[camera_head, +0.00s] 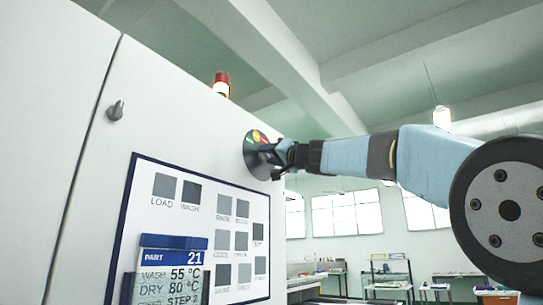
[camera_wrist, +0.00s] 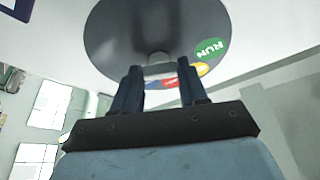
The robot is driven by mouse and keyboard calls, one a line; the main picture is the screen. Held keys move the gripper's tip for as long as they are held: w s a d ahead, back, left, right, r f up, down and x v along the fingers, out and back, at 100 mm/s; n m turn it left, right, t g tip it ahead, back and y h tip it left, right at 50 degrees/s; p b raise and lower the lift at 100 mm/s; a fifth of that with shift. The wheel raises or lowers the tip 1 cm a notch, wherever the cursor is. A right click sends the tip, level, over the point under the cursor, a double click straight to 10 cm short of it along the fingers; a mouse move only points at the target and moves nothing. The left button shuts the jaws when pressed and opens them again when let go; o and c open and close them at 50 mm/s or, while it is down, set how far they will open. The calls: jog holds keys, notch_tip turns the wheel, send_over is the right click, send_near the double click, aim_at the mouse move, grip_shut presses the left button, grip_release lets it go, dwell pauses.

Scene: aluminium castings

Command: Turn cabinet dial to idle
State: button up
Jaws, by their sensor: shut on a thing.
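The cabinet dial (camera_head: 256,143) is a round dark grey disc on the white cabinet front, above and right of the blue-framed panel. In the wrist view the dial (camera_wrist: 125,40) fills the top middle and carries a green RUN sector (camera_wrist: 210,45), with yellow, red and blue sectors beside it. My gripper (camera_wrist: 158,75) is shut on the dial's central knob (camera_wrist: 156,63), one finger on each side. In the head view my gripper (camera_head: 280,158) reaches the dial from the right and covers part of it. No idle label is readable, and the pointer's setting cannot be told.
The white cabinet (camera_head: 60,90) has a small metal knob (camera_head: 116,110) at left. A panel of grey squares (camera_head: 215,230) and a PART 21 display (camera_head: 170,270) sit below the dial. A red-and-white beacon (camera_head: 221,84) tops the cabinet.

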jog(key=shift+r+m+h, duration=0.1)
jog(key=shift+m+h, duration=0.3)
jog(key=shift+m, duration=0.3)
jog(key=shift+s+a+r+m+h, duration=0.1)
jog(key=shift+m+h, duration=0.65)
jog(key=shift+m, duration=1.15)
jog(key=shift+s+a+r+m+h, duration=0.1)
jog(key=shift+m+h, duration=0.65)
jog(key=shift+m, duration=1.55)
jog(key=shift+w, duration=0.1)
jog(key=o, duration=1.1)
jog(key=shift+c, duration=0.2)
jog(key=v, duration=1.4)
